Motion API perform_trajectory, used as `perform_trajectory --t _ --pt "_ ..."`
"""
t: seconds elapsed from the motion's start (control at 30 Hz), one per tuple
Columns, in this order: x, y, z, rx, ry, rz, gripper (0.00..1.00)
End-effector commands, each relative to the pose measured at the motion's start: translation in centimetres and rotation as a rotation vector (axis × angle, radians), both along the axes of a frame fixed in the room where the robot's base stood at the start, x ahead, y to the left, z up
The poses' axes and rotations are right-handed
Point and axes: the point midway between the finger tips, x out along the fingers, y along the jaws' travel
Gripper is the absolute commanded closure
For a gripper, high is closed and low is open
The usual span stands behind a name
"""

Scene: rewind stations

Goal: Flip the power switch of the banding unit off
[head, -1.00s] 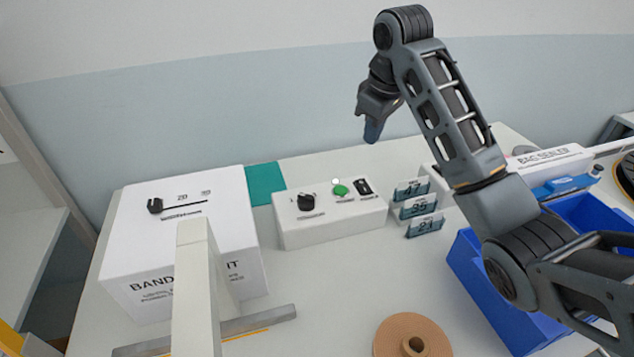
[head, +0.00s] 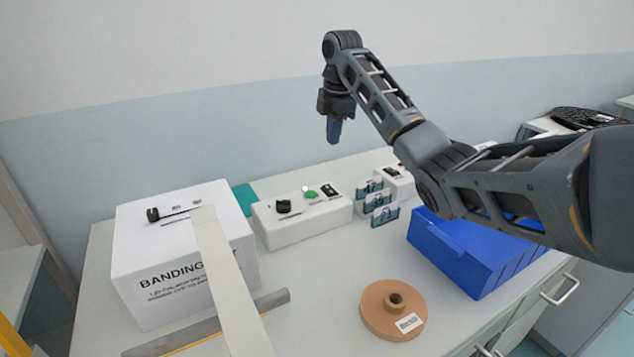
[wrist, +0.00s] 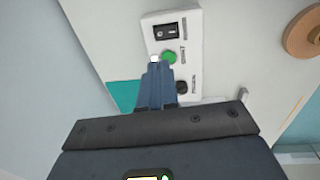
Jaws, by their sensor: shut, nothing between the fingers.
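The banding unit (head: 185,270) is a white lettered box at the left in the head view, with a black knob and a slider scale on top. A low white control box (head: 300,224) stands right of it. On its top are a black knob (head: 283,207), a green button (head: 310,194) and a black rocker switch (head: 330,189). The wrist view shows the rocker switch (wrist: 165,32) beyond the green button (wrist: 169,56). My gripper (head: 334,134) is shut and empty, pointing down above and behind the control box. Its fingertips (wrist: 155,67) overlap the box edge in the wrist view.
Several numbered cards (head: 376,202) stand right of the control box. A blue bin (head: 470,250) is at the right. A brown roll (head: 380,312) lies at the front.

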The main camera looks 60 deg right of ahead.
Motion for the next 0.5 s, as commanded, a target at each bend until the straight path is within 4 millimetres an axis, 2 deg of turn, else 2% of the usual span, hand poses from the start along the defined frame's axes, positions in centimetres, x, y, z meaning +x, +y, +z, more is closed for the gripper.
perform_trajectory --t 0.27,0.5 --pt "0.1 0.1 -0.4 0.001 -0.001 0.000 1.00" --pt "0.5 0.1 -3.5 0.004 0.000 -0.001 1.00"
